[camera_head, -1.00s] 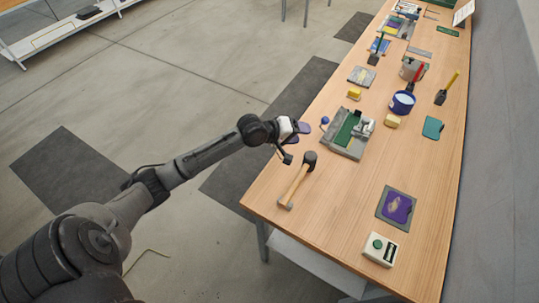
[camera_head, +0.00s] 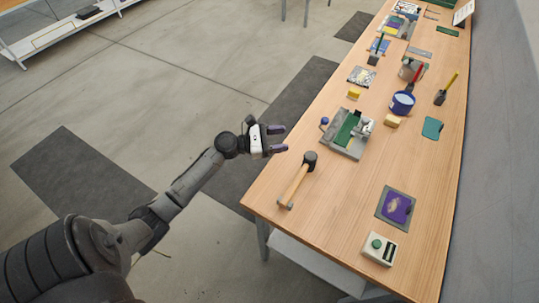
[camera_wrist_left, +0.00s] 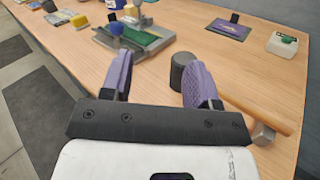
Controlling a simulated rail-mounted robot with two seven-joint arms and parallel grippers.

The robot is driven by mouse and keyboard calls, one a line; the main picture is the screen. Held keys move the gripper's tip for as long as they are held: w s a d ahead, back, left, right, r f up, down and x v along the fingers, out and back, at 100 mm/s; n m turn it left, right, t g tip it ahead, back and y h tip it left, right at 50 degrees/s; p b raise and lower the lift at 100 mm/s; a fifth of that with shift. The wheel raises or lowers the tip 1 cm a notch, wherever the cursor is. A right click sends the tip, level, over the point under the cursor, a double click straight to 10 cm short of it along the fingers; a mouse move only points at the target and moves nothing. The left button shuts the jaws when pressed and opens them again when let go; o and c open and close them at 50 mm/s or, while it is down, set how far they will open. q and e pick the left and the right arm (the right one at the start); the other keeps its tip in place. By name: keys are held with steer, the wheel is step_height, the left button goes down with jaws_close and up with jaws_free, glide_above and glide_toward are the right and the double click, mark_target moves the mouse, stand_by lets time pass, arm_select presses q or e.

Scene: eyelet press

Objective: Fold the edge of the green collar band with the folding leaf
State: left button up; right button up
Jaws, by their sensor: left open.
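A grey fixture (camera_head: 341,150) stands near the table's left edge, with a green band (camera_head: 346,128) lying in it. A blue ball knob (camera_head: 324,121) sticks out at its left side; I cannot clearly tell the folding leaf from the rest of the fixture. In the left wrist view the green band (camera_wrist_left: 142,37) and blue knob (camera_wrist_left: 117,28) show beyond the fingers. My left gripper (camera_head: 281,138) is open and empty, its purple fingers left of the fixture and apart from it. It also shows in the left wrist view (camera_wrist_left: 160,72). My right gripper is not in view.
A mallet (camera_head: 295,184) lies in front of the fixture, close to my left gripper. A yellow block (camera_head: 353,95), a blue tub (camera_head: 402,104) and a teal piece (camera_head: 432,128) lie beyond. A purple-topped mat (camera_head: 383,209) and a button box (camera_head: 379,249) are nearer.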

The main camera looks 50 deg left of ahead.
arm_select(q)
steer(key=shift+n+y, duration=0.3)
steer(key=shift+n, duration=0.4)
steer(key=s+f, duration=0.2)
steer(key=f, duration=0.2)
steer(key=shift+s+a, duration=0.1)
steer(key=shift+s, duration=0.3)
steer(key=shift+s+f, duration=0.55)
steer(key=shift+f, duration=0.25)
